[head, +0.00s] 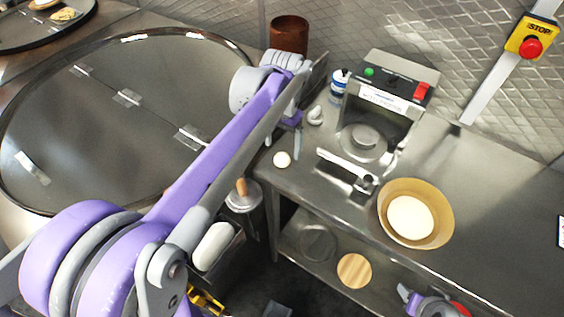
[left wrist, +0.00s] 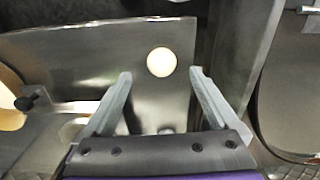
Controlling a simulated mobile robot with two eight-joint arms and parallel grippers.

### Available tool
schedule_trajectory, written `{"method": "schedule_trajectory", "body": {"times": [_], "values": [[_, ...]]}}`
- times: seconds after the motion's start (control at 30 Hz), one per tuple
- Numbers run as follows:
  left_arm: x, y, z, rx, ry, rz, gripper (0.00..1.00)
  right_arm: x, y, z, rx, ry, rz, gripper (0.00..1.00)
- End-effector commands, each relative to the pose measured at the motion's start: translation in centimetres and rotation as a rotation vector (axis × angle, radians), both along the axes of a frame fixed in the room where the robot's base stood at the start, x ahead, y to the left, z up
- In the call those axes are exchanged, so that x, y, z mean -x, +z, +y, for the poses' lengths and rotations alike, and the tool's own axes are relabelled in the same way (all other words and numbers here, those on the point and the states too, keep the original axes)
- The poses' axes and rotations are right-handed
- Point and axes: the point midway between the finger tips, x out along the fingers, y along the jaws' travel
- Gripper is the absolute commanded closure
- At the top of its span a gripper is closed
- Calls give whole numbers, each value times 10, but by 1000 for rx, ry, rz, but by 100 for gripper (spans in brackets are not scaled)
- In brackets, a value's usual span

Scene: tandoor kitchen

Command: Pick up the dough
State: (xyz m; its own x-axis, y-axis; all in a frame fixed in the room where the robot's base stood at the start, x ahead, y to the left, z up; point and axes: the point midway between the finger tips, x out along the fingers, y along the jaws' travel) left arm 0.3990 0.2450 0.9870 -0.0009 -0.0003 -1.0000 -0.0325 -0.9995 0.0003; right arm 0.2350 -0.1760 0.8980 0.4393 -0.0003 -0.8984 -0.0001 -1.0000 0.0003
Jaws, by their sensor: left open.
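A small round cream dough ball (head: 282,159) lies on the steel counter near its left front corner. In the left wrist view the dough ball (left wrist: 161,62) appears ahead of the fingertips, centred between the two fingers. My left gripper (left wrist: 160,76) is open and empty, its fingers apart on either side of the line to the ball. In the head view my left gripper (head: 294,122) hangs over the counter behind the ball, partly hidden by my arm.
A yellow-brown bowl (head: 379,212) with pale contents stands on the counter at right. A press-like machine (head: 393,85), a small white lump (head: 316,115), a blue-white bottle (head: 338,84) and a brown pot (head: 289,35) stand behind. A large round dark surface (head: 110,115) lies left.

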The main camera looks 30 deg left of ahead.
Motion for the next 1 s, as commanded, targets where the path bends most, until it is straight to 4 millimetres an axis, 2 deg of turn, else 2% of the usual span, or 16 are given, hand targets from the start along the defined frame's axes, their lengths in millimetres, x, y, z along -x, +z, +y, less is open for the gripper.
{"method": "schedule_trajectory", "body": {"times": [0.4,0.67,0.77,0.97,1.0], "values": [[3,-50,3,0,0,-1,6,1,-2,0,0,0,1,38],[3,-53,3,0,0,-1,6,1,-2,0,0,0,1,38],[3,-53,3,0,0,-1,21,1,-2,0,0,0,1,38],[3,-53,3,0,0,-1,57,1,-2,0,0,0,1,38],[3,-53,3,0,0,-1,60,1,-2,0,0,0,1,38]]}}
